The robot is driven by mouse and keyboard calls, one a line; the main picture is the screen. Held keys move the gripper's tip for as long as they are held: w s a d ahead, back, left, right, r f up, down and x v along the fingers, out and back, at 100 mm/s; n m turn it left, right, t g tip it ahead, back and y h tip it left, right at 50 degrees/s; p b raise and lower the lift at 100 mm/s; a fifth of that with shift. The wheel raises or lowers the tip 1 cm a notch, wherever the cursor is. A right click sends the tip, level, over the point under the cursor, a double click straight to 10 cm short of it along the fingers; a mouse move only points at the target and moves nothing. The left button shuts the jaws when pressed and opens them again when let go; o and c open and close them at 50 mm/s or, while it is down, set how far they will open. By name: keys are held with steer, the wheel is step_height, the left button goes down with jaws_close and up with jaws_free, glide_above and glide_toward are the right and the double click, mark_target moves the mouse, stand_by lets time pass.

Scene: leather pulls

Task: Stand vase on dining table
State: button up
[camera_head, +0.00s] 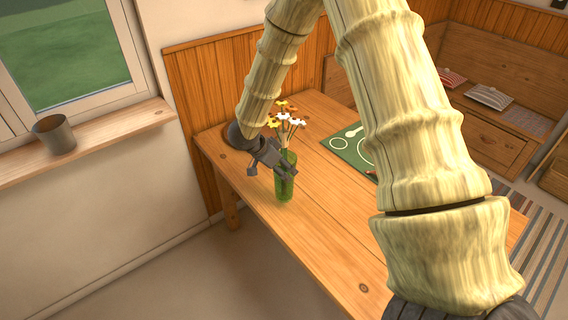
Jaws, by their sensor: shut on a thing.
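The vase (286,188) is a green see-through glass holding white, yellow and orange flowers (288,118). It is upright over the near left part of the wooden dining table (320,236). I cannot tell whether its base touches the tabletop. My gripper (281,168) is shut on the upper part of the vase, reaching in from the left. The grey fingers hide part of the vase's rim and some stems.
A green placemat (346,143) with a printed plate and cutlery lies farther along the table, partly behind my arm. A grey cup (54,134) stands on the windowsill. A wooden bench (490,125) with cushions is at the back right. The table's near edge is clear.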

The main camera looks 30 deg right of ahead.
steer(key=shift+w+d+f+p, duration=0.1)
steer(key=shift+w+d+p, duration=0.2)
steer(key=shift+w+d, duration=0.9)
steer(key=shift+d, duration=0.2)
steer(key=shift+f+p, duration=1)
steer(key=shift+f, duration=0.9)
steer(key=o, duration=1.7)
steer(key=b+v, duration=0.3)
steer(key=v, duration=0.9)
